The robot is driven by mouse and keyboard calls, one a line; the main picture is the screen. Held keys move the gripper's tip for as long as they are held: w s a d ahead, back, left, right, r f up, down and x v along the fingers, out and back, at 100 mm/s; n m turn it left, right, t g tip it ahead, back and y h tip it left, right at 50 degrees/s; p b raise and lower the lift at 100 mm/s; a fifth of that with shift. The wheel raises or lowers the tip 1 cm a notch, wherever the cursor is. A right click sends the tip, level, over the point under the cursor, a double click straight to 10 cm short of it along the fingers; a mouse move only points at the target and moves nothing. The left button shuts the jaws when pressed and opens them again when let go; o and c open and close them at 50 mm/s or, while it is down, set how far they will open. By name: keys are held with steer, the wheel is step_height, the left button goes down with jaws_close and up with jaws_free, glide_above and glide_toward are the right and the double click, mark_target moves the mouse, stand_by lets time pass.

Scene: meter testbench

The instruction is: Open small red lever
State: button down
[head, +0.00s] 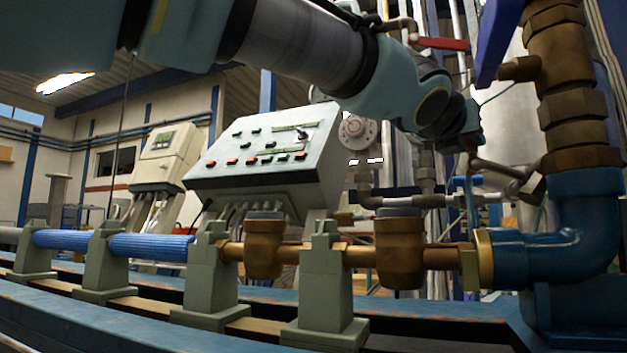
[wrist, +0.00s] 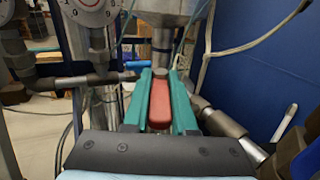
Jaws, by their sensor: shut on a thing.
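The small red lever (wrist: 160,104) shows in the wrist view, lying lengthwise between the two teal fingers of my gripper (wrist: 160,78). The fingers are shut on it, one on each side. Its far end meets a grey metal fitting (wrist: 174,52). In the head view my arm reaches in from the top left and its end is beside the pipework at the right. The fingers and the lever cannot be made out clearly there.
Another red handle (head: 440,43) is above my wrist in the head view. A thick brown and blue pipe (head: 585,215) stands at the right. A sloped control panel (head: 265,155) is behind the bench. In the wrist view, a round gauge (wrist: 88,10) and grey pipes lie close by.

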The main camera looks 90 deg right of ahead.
steer(key=shift+s+a+f+n+t+h+b, duration=0.15)
steer(key=shift+n+t+h+b, duration=0.4)
steer(key=shift+b, duration=0.9)
steer(key=shift+t+b, duration=0.35)
steer(key=c, duration=0.7)
jaws_free()
steer(key=shift+b+v, duration=1)
steer(key=shift+v, duration=4.35)
steer(key=shift+c, duration=0.3)
